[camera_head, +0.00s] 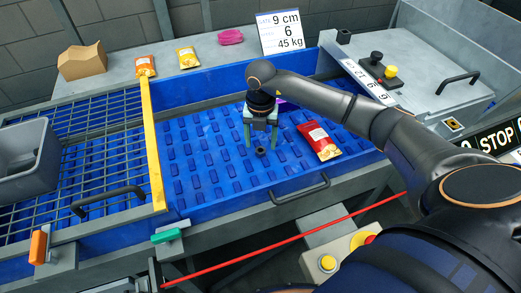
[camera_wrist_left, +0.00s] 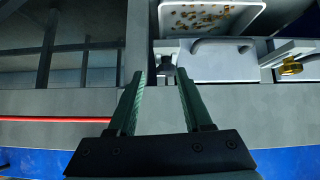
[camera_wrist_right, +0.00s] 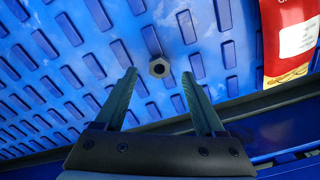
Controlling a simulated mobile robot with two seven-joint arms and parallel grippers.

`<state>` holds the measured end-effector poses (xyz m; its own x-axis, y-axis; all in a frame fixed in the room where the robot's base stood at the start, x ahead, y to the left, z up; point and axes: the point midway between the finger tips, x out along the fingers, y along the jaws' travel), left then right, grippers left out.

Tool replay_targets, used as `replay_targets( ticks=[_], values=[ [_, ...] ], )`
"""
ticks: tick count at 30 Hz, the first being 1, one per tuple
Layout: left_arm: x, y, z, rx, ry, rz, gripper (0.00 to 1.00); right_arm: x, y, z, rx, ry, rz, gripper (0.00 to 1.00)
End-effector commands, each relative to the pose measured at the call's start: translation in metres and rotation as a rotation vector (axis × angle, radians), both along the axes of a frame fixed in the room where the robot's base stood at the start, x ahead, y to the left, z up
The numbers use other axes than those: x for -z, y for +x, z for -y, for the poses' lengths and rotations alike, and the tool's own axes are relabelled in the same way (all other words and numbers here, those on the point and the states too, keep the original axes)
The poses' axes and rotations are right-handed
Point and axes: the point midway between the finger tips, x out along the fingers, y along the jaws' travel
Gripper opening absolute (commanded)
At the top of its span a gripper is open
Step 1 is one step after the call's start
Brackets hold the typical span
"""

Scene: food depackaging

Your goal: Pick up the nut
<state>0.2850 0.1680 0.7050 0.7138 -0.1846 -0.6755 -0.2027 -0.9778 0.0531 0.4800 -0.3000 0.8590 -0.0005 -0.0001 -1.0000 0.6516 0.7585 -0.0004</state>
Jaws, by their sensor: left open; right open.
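The nut (camera_head: 261,151) is a small dark grey hexagonal piece with a round hole, lying on the blue studded floor of the bin. In the right wrist view the nut (camera_wrist_right: 159,68) lies beyond the fingertips, near the middle between them. My right gripper (camera_head: 259,140) is open and empty above the bin floor, close to the nut, its green fingers pointing down. It also shows in the right wrist view (camera_wrist_right: 158,84). My left gripper (camera_wrist_left: 160,80) is open and empty in the left wrist view, away from the bin floor. It is not seen in the head view.
A red snack bag (camera_head: 319,140) lies in the bin right of the nut. A purple thing is partly hidden behind my right gripper. The blue bin wall (camera_head: 205,88) and a yellow divider (camera_head: 152,150) bound the floor. A grey tub (camera_head: 27,160) stands on the left grid.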

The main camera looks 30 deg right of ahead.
Motion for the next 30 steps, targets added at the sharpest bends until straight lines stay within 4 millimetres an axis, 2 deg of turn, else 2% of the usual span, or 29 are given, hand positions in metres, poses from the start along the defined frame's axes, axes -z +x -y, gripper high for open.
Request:
replay_targets(
  ticks=[3,6,14,30],
  values=[
    [-0.001,0.0,0.0,0.0,0.0,0.0,0.5,0.018,0.0,-0.001,0.0,0.0,-0.003,0.71],
    [-0.002,0.0,0.0,0.0,0.0,0.0,0.5,0.025,0.0,-0.001,-0.001,0.0,-0.001,0.71],
    [-0.001,0.0,0.0,0.0,0.0,0.0,0.5,0.026,0.001,0.0,-0.001,-0.001,0.001,0.7],
    [-0.002,0.001,0.0,0.001,0.0,0.002,0.5,0.026,0.001,0.0,0.0,-0.001,0.001,0.09]
  ],
)
